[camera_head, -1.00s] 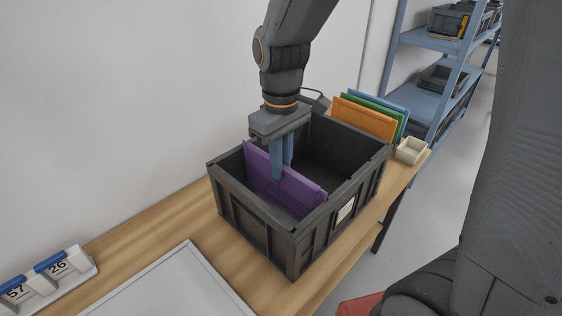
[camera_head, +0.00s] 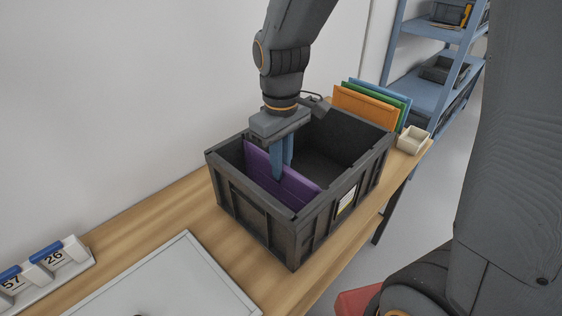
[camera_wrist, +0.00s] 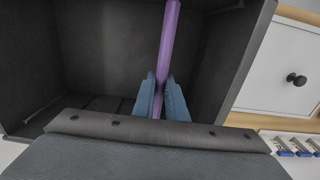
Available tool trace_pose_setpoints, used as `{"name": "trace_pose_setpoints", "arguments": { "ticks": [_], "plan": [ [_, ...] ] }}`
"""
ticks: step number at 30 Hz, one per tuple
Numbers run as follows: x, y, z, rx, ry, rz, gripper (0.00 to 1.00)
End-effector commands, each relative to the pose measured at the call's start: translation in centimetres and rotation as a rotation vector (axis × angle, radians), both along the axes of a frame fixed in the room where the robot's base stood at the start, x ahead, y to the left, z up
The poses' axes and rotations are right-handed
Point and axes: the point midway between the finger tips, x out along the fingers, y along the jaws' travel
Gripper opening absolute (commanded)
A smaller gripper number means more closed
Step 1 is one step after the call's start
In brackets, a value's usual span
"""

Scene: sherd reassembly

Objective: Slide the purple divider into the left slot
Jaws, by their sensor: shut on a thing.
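The purple divider (camera_head: 287,185) stands upright inside the dark grey crate (camera_head: 258,230), across its left part. Its upper edge is near the height of the crate's rim. My gripper (camera_head: 281,176) is above the crate with its blue fingers reaching in, shut on the divider's top edge. In the wrist view the divider (camera_wrist: 168,45) runs up between the two blue fingertips (camera_wrist: 159,85). The crate (camera_wrist: 100,50) shows around it, with more free space on the left of the divider there. The divider's lower edge and the slots are hidden.
Orange (camera_head: 364,109), green and blue panels stand behind the crate at its far end. A small beige box (camera_head: 413,139) sits beside them. A grey-white panel (camera_head: 165,285) and a flip counter (camera_head: 45,268) lie on the wooden table (camera_head: 150,215) in front.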

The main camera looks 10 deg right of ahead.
Motion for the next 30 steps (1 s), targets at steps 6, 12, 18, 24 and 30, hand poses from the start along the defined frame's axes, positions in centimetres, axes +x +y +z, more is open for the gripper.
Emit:
{"name": "trace_pose_setpoints", "arguments": {
  "ticks": [6,12,18,24,30],
  "plan": [
    [0.0,0.0,-0.9,0.000,0.000,0.000,0.00],
    [0.0,0.0,-1.5,-0.001,0.001,0.000,0.00],
    [0.0,0.0,-1.6,0.000,0.000,0.000,0.00],
    [0.0,0.0,-1.6,0.000,0.000,0.000,0.20],
    [0.0,0.0,-1.6,0.000,0.000,0.000,0.34]
  ]
}}
